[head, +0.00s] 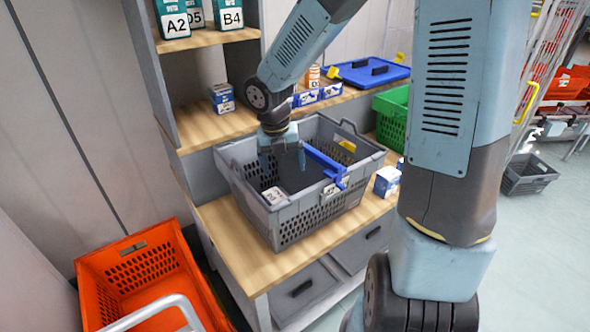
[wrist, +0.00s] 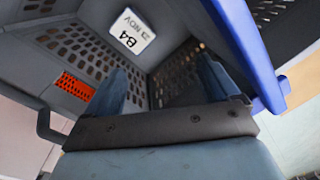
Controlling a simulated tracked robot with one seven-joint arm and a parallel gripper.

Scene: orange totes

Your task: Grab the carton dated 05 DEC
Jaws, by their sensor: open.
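Small blue and white cartons stand on the shelf unit (head: 222,98), at the back of the counter (head: 305,97) and beside the grey basket (head: 387,181). Their dates are too small to read, so I cannot tell which is dated 05 DEC. My gripper (head: 283,165) points down into the grey basket (head: 290,232), fingers apart and empty. In the wrist view my gripper (wrist: 162,65) has its two fingers spread over the perforated basket. No carton shows between the fingers.
A blue bar (head: 325,166) crosses the basket's right side, close to my gripper. An orange tote (head: 145,270) is at lower left. Boxes labelled A2 (head: 173,20) and B4 (head: 229,15) stand on the upper shelf.

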